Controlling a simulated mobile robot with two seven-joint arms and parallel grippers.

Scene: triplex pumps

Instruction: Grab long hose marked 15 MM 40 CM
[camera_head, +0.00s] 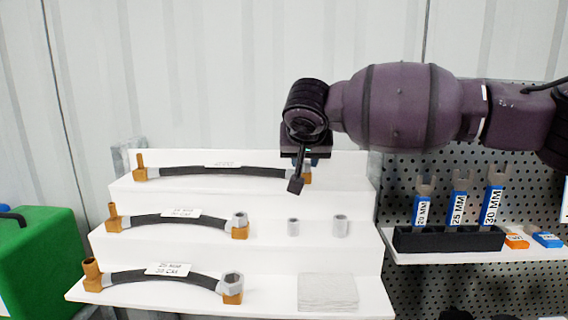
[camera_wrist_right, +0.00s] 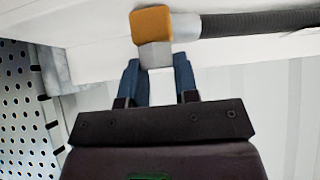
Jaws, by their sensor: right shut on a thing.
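The long black hose (camera_head: 255,171) lies along the top step of the white stand, with brass-coloured elbows at its ends and a white tag (camera_head: 222,164) too small to read surely. Its right end is partly hidden behind my right gripper (camera_head: 302,172). In the right wrist view, the gripper's blue fingers (camera_wrist_right: 158,78) are shut on the grey nut (camera_wrist_right: 155,55) below the orange elbow (camera_wrist_right: 151,24). The hose (camera_wrist_right: 260,22) runs off to the right there. My left gripper is not in view.
A middle hose (camera_head: 190,219) and a lower hose (camera_head: 165,277) lie on the steps below. Two grey fittings (camera_head: 340,226) and a grey pad (camera_head: 328,291) are beside them. Blue wrenches (camera_head: 459,207) stand in a black holder at right. A green case (camera_head: 45,255) is at left.

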